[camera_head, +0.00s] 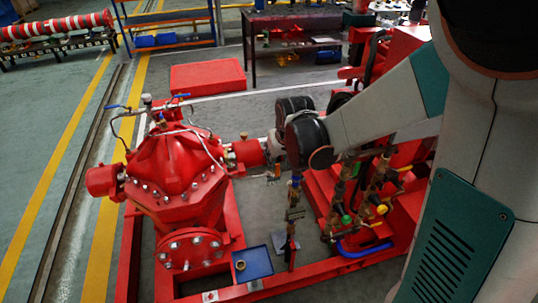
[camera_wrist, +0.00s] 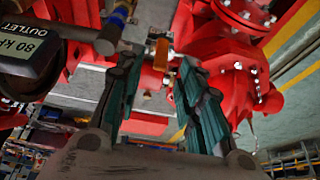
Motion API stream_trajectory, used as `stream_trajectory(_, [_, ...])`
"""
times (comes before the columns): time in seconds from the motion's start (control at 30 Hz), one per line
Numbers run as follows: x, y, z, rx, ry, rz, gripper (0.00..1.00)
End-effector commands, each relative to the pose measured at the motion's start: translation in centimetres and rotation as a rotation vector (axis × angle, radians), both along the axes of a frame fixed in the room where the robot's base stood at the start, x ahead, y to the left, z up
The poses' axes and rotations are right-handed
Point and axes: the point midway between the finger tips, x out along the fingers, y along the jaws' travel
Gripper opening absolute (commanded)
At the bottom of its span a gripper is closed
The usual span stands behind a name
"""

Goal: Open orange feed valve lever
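The orange lever (camera_wrist: 160,53) shows in the wrist view as a small upright orange piece near the top centre. My gripper (camera_wrist: 157,64) is open, with one teal-and-black finger on each side of the picture. The lever appears in the gap between the fingertips, slightly past them; I cannot tell whether either finger touches it. In the head view a small orange piece (camera_head: 276,170) shows just below my wrist, beside a vertical pipe (camera_head: 292,215). My arm and wrist hide much of the gripper there.
An outlet gauge (camera_wrist: 30,55) sits close to the left finger in the wrist view, with a blue-handled fitting (camera_wrist: 118,18) above. The red pump (camera_head: 175,180) stands left of my wrist. Valve pipework (camera_head: 372,200) with coloured handles is to the right. A blue tray (camera_head: 253,264) lies below.

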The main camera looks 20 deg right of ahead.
Motion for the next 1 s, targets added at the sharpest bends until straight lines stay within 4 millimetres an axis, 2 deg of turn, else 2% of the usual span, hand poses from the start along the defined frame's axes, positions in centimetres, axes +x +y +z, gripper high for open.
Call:
stream_trajectory(0.1, [0.8,0.0,-2.0,0.0,0.0,0.0,0.34])
stream_trajectory(0.3, [1.5,0.0,-3.6,0.0,0.0,0.0,0.34])
stream_trajectory(0.67, [1.6,0.0,-4.0,0.0,0.0,0.0,0.34])
stream_trajectory(0.73, [1.6,0.0,-4.0,0.0,0.0,0.0,0.23])
stream_trajectory(0.83, [1.6,0.0,-3.9,0.0,0.0,0.0,0.0])
stream_trajectory(1.0, [1.6,0.0,-3.9,0.0,0.0,0.0,0.0])
